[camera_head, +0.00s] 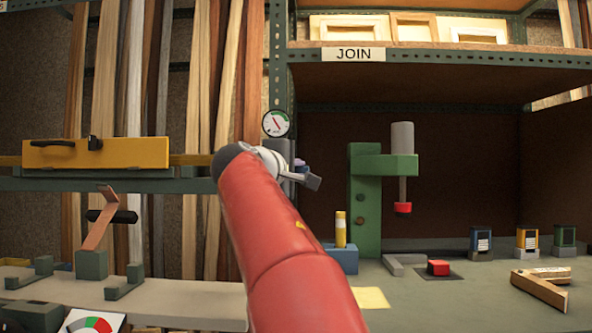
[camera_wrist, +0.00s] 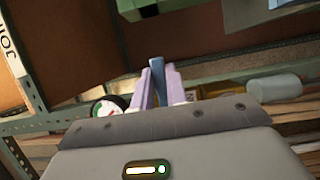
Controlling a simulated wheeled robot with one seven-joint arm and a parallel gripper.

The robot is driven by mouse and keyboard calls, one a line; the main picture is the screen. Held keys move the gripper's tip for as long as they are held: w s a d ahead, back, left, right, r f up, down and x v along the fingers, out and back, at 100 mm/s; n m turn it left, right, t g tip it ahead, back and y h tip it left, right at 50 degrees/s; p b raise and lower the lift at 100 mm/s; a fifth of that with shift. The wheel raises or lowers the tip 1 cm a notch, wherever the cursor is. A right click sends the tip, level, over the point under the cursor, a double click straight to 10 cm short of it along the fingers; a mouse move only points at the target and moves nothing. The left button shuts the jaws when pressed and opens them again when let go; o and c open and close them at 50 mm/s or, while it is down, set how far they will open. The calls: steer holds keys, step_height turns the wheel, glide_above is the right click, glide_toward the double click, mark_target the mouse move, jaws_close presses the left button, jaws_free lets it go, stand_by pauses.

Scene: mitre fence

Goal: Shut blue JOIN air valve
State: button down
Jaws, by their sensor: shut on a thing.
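The blue valve handle (camera_wrist: 158,80) is a narrow bar standing between the two lilac fingers of my gripper (camera_wrist: 156,84) in the wrist view. The fingers are shut on it, one on each side. The round pressure gauge (camera_head: 276,123) sits on the green shelf post in the head view, left of the JOIN sign (camera_head: 353,54). The gauge also shows in the wrist view (camera_wrist: 108,105), left of the fingers. In the head view my red arm reaches up to the post and hides most of the valve body. Only a small lilac bit of my gripper (camera_head: 301,165) shows there.
A yellow bar unit (camera_head: 96,153) lies on the rail left of my arm. A green press (camera_head: 365,200) stands on the bench at the right. Further right are several small coloured boxes and a wooden corner piece (camera_head: 542,286). Tall boards stand behind the post.

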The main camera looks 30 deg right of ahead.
steer(key=shift+f, duration=0.15)
steer(key=c, duration=1.4)
jaws_free()
steer(key=b+v, duration=0.1)
steer(key=v, duration=0.6)
steer(key=shift+s+a+b, duration=0.25)
steer(key=shift+a+b, duration=0.05)
